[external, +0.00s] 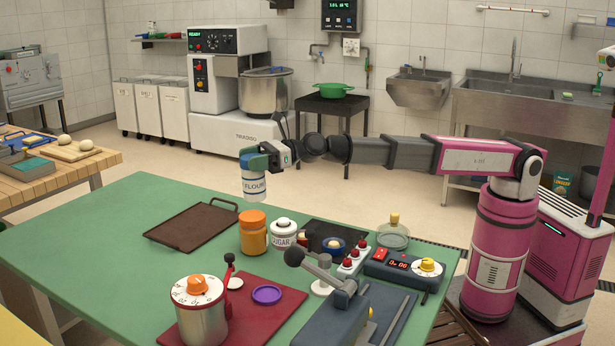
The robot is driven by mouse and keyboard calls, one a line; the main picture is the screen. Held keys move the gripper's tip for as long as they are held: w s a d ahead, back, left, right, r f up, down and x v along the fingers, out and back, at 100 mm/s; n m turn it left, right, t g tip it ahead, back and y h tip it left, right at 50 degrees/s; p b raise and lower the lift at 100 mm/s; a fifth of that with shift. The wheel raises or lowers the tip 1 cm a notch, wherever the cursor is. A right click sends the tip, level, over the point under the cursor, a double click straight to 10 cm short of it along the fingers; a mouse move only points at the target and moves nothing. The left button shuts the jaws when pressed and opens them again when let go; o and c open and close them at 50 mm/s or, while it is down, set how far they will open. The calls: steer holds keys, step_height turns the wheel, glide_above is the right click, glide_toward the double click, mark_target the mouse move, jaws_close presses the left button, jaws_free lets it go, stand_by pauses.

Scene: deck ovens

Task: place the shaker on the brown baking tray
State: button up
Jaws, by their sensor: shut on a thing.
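My gripper (262,160) is shut on the shaker (254,188), a white cylinder marked FLOUR with a blue band near its top. It holds the shaker upright in the air above the green table. The jaws cover part of the shaker's top.
An orange jar (253,236) stands below the shaker, with a white SUGAR jar (284,234) beside it. A dial timer (200,315) on a red mat (262,318) stands at the front. The green table (120,222) is clear left of the tray.

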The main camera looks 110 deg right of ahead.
steer(key=w+d+m+h, duration=0.2)
steer(key=w+d+h, duration=0.1)
steer(key=w+d, duration=0.6)
step_height(320, 180, down, 9)
steer(key=w, duration=0.1)
steer(key=shift+t, duration=0.3)
steer(key=shift+a+f, duration=0.1)
steer(key=o, duration=1.3)
steer(key=s, duration=1.2)
